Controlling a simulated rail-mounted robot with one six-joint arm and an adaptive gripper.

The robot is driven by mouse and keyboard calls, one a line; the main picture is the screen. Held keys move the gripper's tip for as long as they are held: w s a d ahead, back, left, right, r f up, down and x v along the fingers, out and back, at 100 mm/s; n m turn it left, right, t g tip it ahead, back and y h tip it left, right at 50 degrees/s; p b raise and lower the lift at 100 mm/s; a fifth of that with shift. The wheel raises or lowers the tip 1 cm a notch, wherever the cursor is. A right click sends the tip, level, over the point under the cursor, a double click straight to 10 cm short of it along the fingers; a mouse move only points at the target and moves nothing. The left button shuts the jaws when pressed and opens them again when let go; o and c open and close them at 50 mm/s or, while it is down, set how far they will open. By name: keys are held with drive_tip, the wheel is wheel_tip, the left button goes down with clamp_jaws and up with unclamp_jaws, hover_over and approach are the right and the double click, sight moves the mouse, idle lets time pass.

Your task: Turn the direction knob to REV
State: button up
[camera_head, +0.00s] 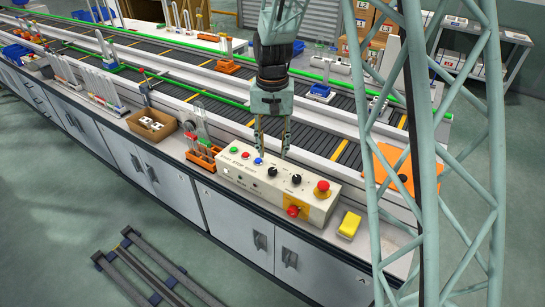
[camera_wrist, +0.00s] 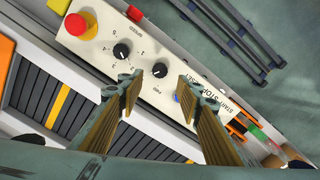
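The control box (camera_head: 262,185) is beige and stands on the near bench ledge. The black knob closer to the blue button, seemingly the direction knob (camera_head: 273,171), also shows in the wrist view (camera_wrist: 160,70). A small label beside it is hard to read, and I cannot tell its setting. A second black knob with numbers around it (camera_wrist: 122,50) sits on its other side, near the SPEED lettering. My gripper (camera_head: 272,149) points down above the box. In the wrist view its fingers (camera_wrist: 160,82) are apart, with the direction knob showing in the gap. I cannot tell whether they touch anything.
Green, red and blue buttons (camera_head: 258,160) line the box's left part. A red mushroom button (camera_head: 322,187) is at its right, another on its front. A yellow block (camera_head: 349,225) lies right, an orange rack (camera_head: 203,158) left. The conveyor (camera_head: 150,47) runs behind.

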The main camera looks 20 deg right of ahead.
drive_tip(key=shift+r, duration=1.85)
drive_tip(key=s+r+n+t, duration=0.2)
drive_tip(key=s+r, duration=1.6)
drive_tip(key=r, duration=0.2)
drive_tip(key=s+r+n+t, duration=0.1)
drive_tip(key=s+r, duration=0.1)
drive_tip(key=s, duration=0.9)
drive_tip(key=s+r+n+t, duration=0.1)
drive_tip(key=s+r, duration=0.2)
drive_tip(key=s, duration=0.9)
drive_tip(key=shift+s+a, duration=0.15)
drive_tip(key=shift+a, duration=0.1)
